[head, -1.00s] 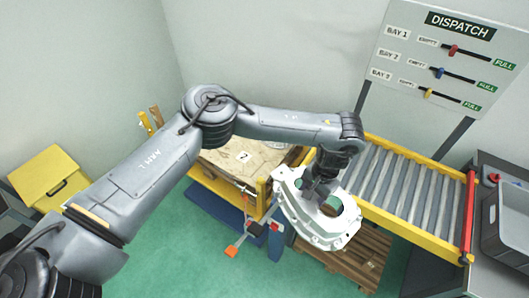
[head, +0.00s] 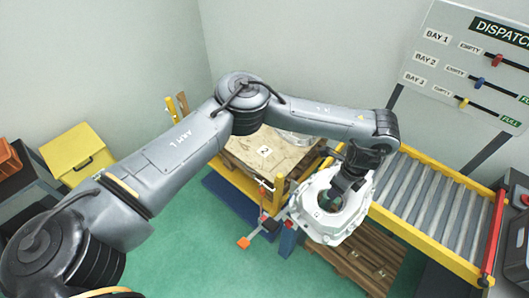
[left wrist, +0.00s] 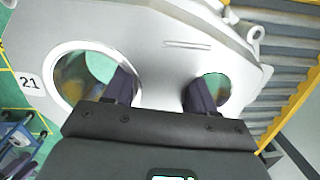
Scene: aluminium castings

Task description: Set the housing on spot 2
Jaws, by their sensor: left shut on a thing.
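The housing is a pale cast part with a large round opening (head: 348,226), held in the air in the head view. Behind and left of it is spot 2, a tan top marked "2" (head: 264,152) in a yellow-framed stand. My left gripper (head: 341,190) is shut on the housing. In the left wrist view, the fingers of the left gripper (left wrist: 160,92) reach into two holes of the housing (left wrist: 150,60), which carries a label "21". The housing hangs apart from the spot, in front of it. My right gripper is not in view.
A roller conveyor (head: 425,205) with yellow rails stands at the right. A wooden pallet (head: 360,262) is below the housing. A pale part (head: 293,137) lies at the back of the stand. A yellow box (head: 75,155) stands at the left; green floor between is open.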

